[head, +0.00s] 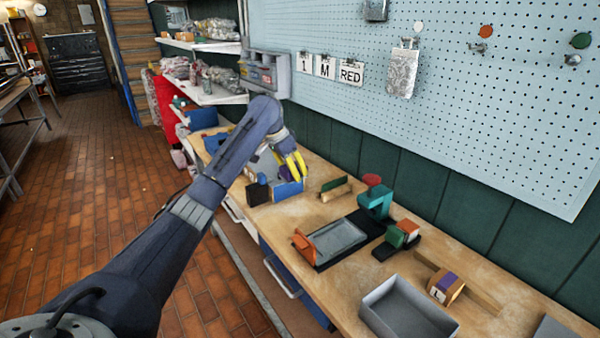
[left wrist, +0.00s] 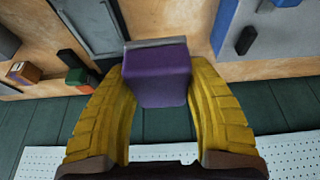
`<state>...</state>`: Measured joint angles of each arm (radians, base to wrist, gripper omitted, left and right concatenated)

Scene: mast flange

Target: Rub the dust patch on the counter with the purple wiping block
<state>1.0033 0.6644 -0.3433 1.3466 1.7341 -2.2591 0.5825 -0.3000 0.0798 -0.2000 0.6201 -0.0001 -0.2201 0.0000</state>
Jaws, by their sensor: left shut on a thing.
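My left gripper (head: 291,167) reaches over the far part of the wooden counter (head: 335,240), its yellow fingers pointing down. In the left wrist view the gripper (left wrist: 160,85) is shut on the purple wiping block (left wrist: 158,78), with one finger on each side. The block's far end shows a thin grey layer. In the head view the fingers and arm mostly hide the block. I cannot tell whether it touches the counter. I cannot make out the dust patch in either view. My right gripper is not in view.
A blue-fronted holder (head: 288,190) stands just below the gripper. A black-and-grey tray fixture (head: 338,238), a teal stand (head: 377,200), a green-and-orange block piece (head: 402,233) and an empty grey bin (head: 408,310) stand nearer. The pegboard wall (head: 450,110) rises behind.

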